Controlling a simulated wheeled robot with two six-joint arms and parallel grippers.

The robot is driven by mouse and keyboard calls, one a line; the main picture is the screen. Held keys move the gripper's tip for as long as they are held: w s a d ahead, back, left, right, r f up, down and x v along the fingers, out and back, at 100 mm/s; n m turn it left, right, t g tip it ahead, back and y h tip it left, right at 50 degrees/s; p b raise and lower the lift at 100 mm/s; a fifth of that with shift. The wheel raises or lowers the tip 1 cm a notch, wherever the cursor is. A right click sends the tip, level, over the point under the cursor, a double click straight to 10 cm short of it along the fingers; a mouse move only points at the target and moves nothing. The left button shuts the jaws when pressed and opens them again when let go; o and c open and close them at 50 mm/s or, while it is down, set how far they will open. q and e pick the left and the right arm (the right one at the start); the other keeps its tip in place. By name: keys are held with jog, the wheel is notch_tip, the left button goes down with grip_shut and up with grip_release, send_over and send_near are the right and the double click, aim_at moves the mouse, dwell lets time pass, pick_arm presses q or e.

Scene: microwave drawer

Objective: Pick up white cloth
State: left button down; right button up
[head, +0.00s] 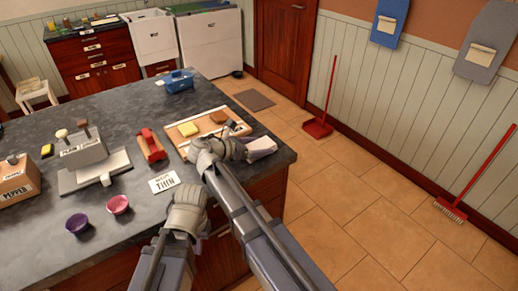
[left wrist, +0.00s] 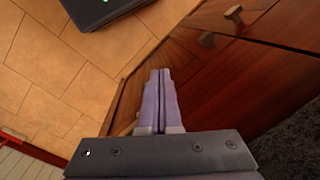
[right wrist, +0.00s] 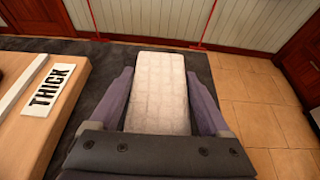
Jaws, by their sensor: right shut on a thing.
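The white cloth (head: 262,147) is a folded, quilted-looking block near the right end of the dark counter. It also shows in the right wrist view (right wrist: 161,92), lying lengthwise between the two purple-grey fingers. My right gripper (head: 248,148) is shut on the cloth. I cannot tell whether the cloth is clear of the counter. My left gripper (head: 190,195) is near the counter's front edge, to the left of my right arm; its fingertips are hidden in the head view. In the left wrist view its fingers (left wrist: 161,100) are together with nothing between them.
A wooden board (head: 184,131) with a yellow sponge (head: 188,129) and a brown block lies just left of the cloth. A red-and-wood tool (head: 152,147) and a THIN card (head: 164,181) lie further left. Open tiled floor (head: 350,190) is to the right.

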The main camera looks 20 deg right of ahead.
aim_at(259, 145)
jog(key=shift+c, duration=0.8)
jog(key=shift+r, duration=0.15)
notch_tip(259, 145, up, 10)
jog(key=p, duration=1)
